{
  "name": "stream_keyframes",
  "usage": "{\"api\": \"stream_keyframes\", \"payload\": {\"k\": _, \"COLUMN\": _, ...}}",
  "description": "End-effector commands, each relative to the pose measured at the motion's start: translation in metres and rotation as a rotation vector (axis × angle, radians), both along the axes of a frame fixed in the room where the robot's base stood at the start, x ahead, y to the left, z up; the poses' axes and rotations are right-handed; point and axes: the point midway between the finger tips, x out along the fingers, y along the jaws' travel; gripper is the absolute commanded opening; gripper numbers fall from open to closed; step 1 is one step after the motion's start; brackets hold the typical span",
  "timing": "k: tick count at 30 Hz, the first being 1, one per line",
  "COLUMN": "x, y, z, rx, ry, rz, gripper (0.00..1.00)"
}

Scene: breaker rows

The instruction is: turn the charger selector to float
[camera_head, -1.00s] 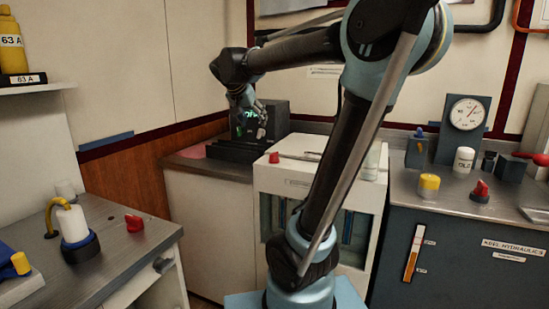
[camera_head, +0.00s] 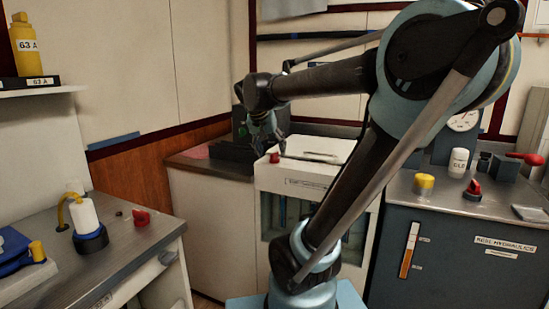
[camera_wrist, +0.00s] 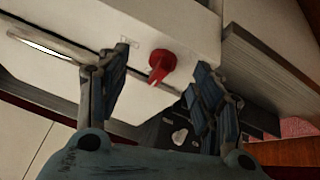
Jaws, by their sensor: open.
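A red knob (camera_head: 273,156) with a pointer stands on the top of the white cabinet (camera_head: 310,200), near its left corner. In the wrist view the same knob (camera_wrist: 163,64) shows between and beyond my fingers. No readable label tells whether it is the charger selector. My gripper (camera_wrist: 160,88) is open and empty, with one finger to each side of the knob in the picture and no visible contact. In the head view my gripper (camera_head: 268,138) is small, just above and left of the knob.
Other red knobs stand on the left bench (camera_head: 141,217) and the right blue-grey cabinet (camera_head: 473,190). A dark unit (camera_head: 241,124) stands behind my gripper. A slim handle or rod (camera_wrist: 50,45) lies along the white cabinet top.

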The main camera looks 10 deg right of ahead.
Motion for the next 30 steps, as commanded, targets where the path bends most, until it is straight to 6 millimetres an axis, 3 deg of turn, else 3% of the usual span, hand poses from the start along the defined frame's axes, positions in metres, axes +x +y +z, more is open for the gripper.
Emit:
{"api": "stream_keyframes", "payload": {"k": 8, "x": -0.016, "y": -0.006, "z": -0.014, "rx": 0.008, "ry": 0.029, "rz": 0.021, "gripper": 0.6}}
{"api": "stream_keyframes", "payload": {"k": 19, "x": -0.018, "y": -0.009, "z": -0.016, "rx": 0.009, "ry": 0.034, "rz": 0.022, "gripper": 0.6}}
{"api": "stream_keyframes", "payload": {"k": 23, "x": -0.021, "y": -0.01, "z": -0.019, "rx": 0.011, "ry": 0.038, "rz": 0.024, "gripper": 0.33}}
{"api": "stream_keyframes", "payload": {"k": 26, "x": -0.033, "y": -0.013, "z": -0.03, "rx": 0.018, "ry": 0.058, "rz": 0.041, "gripper": 0.33}}
{"api": "stream_keyframes", "payload": {"k": 30, "x": -0.068, "y": -0.019, "z": -0.062, "rx": 0.043, "ry": 0.115, "rz": 0.094, "gripper": 0.33}}
